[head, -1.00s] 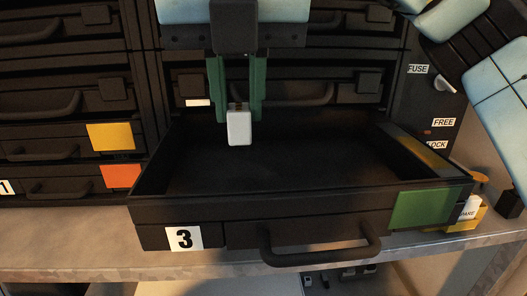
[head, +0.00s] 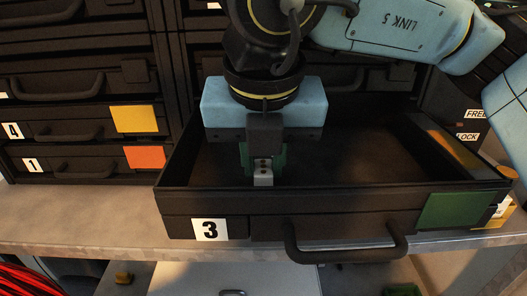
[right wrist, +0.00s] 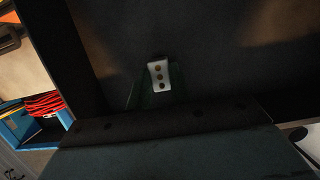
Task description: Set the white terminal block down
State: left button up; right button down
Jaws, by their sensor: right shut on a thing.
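The white terminal block (head: 263,180) is a small pale block in the front left part of the open drawer (head: 325,200), which is labelled 3. My right gripper (head: 263,168) reaches down into the drawer with its green fingers shut on the block. I cannot tell whether the block touches the floor. My left gripper is not in view.
The drawer's front wall and handle (head: 345,256) are close in front of the gripper. Closed drawers with yellow (head: 135,119) and orange (head: 145,157) labels stand at left. The drawer floor right of the gripper is clear.

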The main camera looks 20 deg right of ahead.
jog(key=shift+f+b, duration=0.2)
jog(key=shift+b, duration=0.15)
jog(key=c, duration=1.3)
grip_release()
jog(key=shift+r, duration=0.1)
jog(key=shift+o, duration=0.2)
jog(key=shift+r, duration=0.1)
jog(key=shift+r+p, duration=0.15)
jog(key=shift+p, duration=0.35)
jog(key=b+v, duration=0.2)
jog(key=v, duration=1)
jog(key=shift+a, duration=0.1)
